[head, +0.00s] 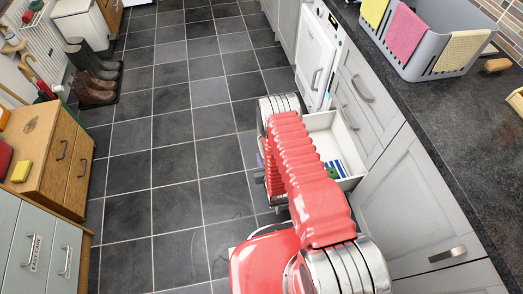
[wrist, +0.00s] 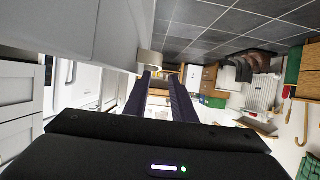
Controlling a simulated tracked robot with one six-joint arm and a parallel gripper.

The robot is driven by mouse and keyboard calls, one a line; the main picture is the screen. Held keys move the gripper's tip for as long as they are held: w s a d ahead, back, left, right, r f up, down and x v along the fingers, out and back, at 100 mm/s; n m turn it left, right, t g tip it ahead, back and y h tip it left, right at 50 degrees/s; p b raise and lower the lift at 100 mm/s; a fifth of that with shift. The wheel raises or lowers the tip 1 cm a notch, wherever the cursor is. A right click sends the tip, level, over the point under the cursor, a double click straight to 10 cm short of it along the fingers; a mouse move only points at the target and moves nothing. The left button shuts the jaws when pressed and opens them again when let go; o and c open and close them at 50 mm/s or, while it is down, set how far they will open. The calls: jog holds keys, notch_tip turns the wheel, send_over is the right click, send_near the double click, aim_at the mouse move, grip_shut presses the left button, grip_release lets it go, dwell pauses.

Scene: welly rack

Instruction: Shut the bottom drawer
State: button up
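The bottom drawer (head: 326,146) is pulled out from the grey cabinets in the head view, below two closed drawers. Its white inside holds a green item and something blue and white striped. My red arm hides its front. My gripper is mostly hidden behind the arm in the head view; a dark part shows left of the arm, close to the drawer's front side. In the wrist view, my gripper (wrist: 160,77) has two dark fingers apart with nothing clearly held between them. A pale panel (wrist: 100,28) lies close at upper left; I cannot tell whether it is the drawer front.
The tiled floor (head: 175,160) is clear left of the arm. A dark worktop (head: 450,115) with a grey dish rack (head: 425,62) runs along the right. Boots (head: 92,72) and a wooden cabinet (head: 45,150) stand on the left. A white appliance (head: 314,55) is beyond the drawers.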

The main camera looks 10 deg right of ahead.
jog(key=shift+x, duration=3.05)
jog(key=shift+c, duration=0.7)
grip_shut()
jog(key=shift+d, duration=0.1)
